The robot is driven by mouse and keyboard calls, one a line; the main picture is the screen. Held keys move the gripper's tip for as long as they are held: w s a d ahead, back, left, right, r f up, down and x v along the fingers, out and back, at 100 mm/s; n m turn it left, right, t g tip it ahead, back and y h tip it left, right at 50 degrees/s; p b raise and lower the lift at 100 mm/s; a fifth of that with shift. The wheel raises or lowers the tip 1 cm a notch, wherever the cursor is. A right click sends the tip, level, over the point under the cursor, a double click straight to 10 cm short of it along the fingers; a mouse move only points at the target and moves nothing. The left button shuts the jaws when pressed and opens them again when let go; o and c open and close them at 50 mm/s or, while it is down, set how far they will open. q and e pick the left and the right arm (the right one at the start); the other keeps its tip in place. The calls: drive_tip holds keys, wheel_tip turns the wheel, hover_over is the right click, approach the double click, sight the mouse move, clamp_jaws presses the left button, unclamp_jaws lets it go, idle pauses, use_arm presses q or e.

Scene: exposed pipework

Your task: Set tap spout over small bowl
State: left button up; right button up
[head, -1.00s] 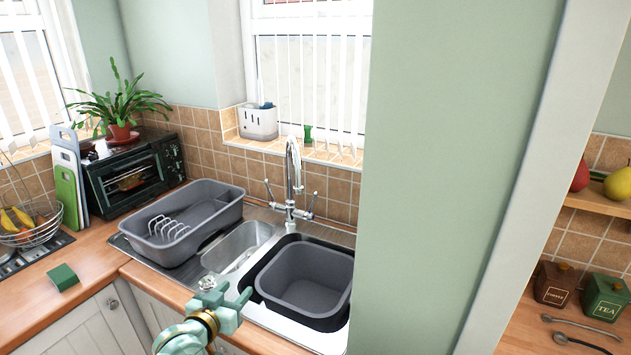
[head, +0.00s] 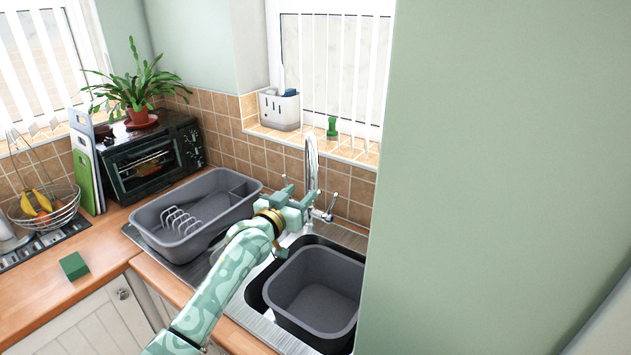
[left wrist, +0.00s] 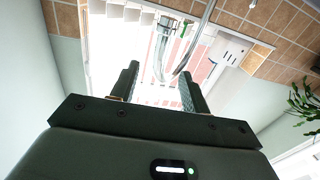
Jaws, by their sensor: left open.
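The chrome tap spout (head: 311,150) rises in a tall arch behind the sink in the head view. It also shows in the left wrist view (left wrist: 198,42), partly between and beyond my fingers. My left gripper (head: 301,196) is open in front of the tap's lower part, which it hides. In the left wrist view its two fingers (left wrist: 157,72) stand apart with nothing clearly gripped; I cannot tell whether they touch the spout. The small bowl, between the drainer and the large bowl, is mostly hidden behind my left arm. My right gripper is not in view.
A grey basin (head: 316,290) sits in the large bowl. A grey dish rack (head: 190,210) stands on the drainer at left. A tap lever (head: 330,207) sticks out right of my gripper. A green wall (head: 490,180) closes off the right side.

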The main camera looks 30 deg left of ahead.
sight(312, 183)
use_arm(q)
drive_tip(key=w+b, duration=0.1)
drive_tip(key=w, duration=0.6)
drive_tip(key=shift+w+d+f+b, duration=0.1)
drive_tip(key=shift+f+b, duration=0.05)
drive_tip(key=shift+b, duration=0.2)
drive_tip(key=shift+w, duration=0.65)
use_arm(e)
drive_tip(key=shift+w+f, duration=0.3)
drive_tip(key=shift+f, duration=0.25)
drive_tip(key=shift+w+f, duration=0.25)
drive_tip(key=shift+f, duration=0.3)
use_arm(q)
drive_tip(key=shift+s, duration=0.1)
clamp_jaws()
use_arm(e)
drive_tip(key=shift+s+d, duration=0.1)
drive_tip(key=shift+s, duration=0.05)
